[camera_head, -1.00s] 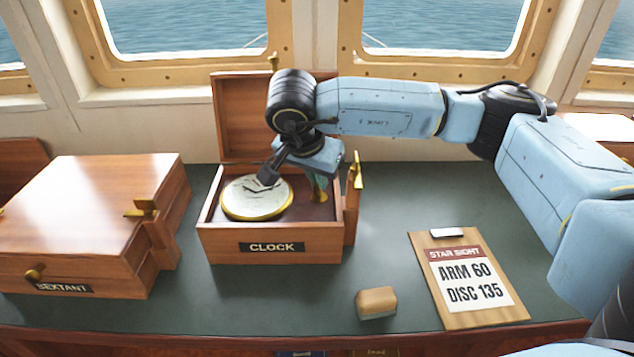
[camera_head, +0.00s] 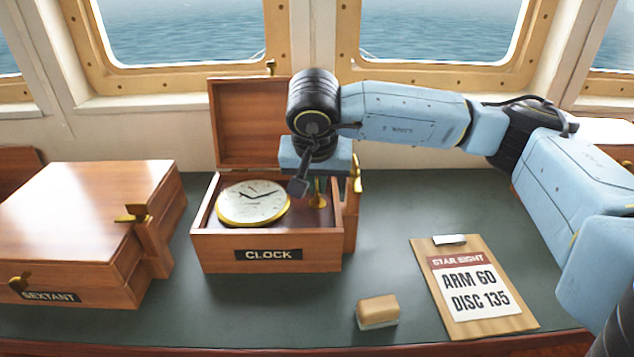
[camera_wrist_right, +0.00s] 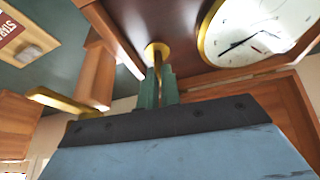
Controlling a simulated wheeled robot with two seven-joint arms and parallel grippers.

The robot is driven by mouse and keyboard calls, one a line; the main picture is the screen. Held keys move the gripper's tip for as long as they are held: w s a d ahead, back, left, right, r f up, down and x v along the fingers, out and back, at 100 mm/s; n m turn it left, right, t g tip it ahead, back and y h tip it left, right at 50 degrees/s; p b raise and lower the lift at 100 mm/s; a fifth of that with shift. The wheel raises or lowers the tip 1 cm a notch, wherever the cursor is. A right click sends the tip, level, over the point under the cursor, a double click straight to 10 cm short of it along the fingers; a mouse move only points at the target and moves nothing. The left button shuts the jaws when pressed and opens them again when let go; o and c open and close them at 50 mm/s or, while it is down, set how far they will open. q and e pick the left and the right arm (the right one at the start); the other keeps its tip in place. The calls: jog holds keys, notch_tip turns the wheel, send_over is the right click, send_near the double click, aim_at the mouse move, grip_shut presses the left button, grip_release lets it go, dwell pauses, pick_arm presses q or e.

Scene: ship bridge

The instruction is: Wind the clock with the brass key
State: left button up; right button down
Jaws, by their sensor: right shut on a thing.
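The clock (camera_head: 253,207), a round white dial with dark hands and a brass rim, lies face up in the left part of an open wooden box (camera_head: 215,255) labelled CLOCK. It also shows at the top right of the right wrist view (camera_wrist_right: 250,30). The brass key (camera_head: 318,202) stands upright in the box, right of the dial, its flared round end (camera_wrist_right: 157,49) low. My right gripper (camera_head: 317,182) is over it, its greenish fingers (camera_wrist_right: 158,88) shut on the key's stem. The key's top is hidden between the fingers. My left gripper is not in view.
The raised lid (camera_head: 240,125) stands behind the clock. A brass catch (camera_head: 357,175) rises at the box's right side. A closed SEXTANT box (camera_head: 80,205) is at left. A small block (camera_head: 377,310) and a clipboard (camera_head: 470,290) lie front right. Green desktop is bare between.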

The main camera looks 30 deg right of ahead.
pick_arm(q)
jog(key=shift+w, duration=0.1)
pick_arm(e)
jog(key=c, duration=1.6)
grip_release()
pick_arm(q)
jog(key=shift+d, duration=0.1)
